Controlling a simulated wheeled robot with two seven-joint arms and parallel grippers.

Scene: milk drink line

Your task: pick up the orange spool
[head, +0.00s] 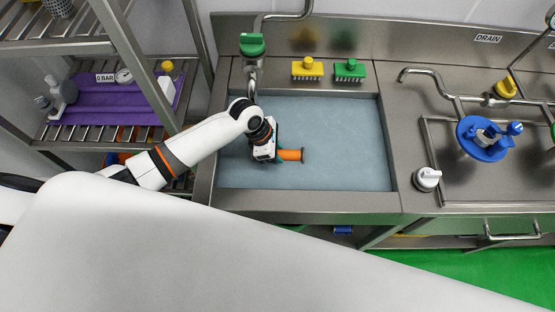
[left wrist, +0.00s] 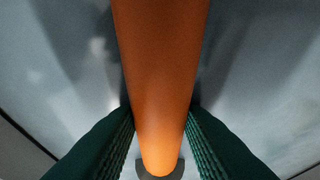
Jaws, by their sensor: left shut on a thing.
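The orange spool (head: 291,155) is over the left half of the blue-grey sink basin (head: 345,150), pointing right with a darker flange at its right end. My left gripper (head: 279,155) is shut on the spool's left part. In the left wrist view the orange shaft of the spool (left wrist: 162,60) runs down between the two dark green ribbed fingers, which press on it from both sides. I cannot tell whether the spool touches the basin floor or is held above it. My right gripper is not in view.
A yellow brush (head: 307,70) and a green brush (head: 350,71) sit on the sink's back ledge. A tap with a green knob (head: 252,45) stands at the back left. A steel rack (head: 120,45) with a purple tray (head: 95,107) is left. The basin's right half is clear.

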